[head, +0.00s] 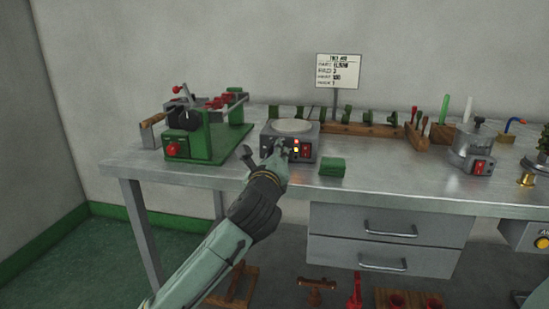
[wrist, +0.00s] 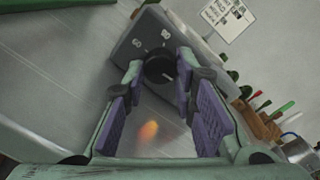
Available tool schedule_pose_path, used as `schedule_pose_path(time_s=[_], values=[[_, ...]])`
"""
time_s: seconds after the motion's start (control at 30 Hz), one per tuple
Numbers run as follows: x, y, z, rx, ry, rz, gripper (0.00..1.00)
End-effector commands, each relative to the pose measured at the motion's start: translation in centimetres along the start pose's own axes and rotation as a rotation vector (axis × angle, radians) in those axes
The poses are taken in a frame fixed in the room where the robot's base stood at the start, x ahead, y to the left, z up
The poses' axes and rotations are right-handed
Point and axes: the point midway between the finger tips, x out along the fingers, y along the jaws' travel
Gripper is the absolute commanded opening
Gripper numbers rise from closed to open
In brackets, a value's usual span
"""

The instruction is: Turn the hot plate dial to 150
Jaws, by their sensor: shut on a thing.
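The hot plate (head: 293,126) is a grey box with a round pale top on the metal workbench (head: 390,185). My gripper (head: 277,150) is at its front face and hides the dial in the head view. In the wrist view, the black round dial (wrist: 159,69) sits between the two purple-padded fingers of my gripper (wrist: 160,72), which are shut on it. The dial's setting is not clear.
A red switch (head: 306,150) and small lights are just right of my gripper. A green block (head: 332,167) lies to the right on the bench. A green machine (head: 215,138) stands to the left. A sign (head: 338,71) stands behind.

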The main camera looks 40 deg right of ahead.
Motion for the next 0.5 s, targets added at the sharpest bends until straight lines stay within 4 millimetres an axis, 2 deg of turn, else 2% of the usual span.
schedule_pose_path(time_s=[0.2,0.5], values=[[0.0,0.1,-0.1,0.082,-0.002,-0.001,0.0],[0.0,0.08,-0.1,0.114,-0.003,-0.002,0.0]])
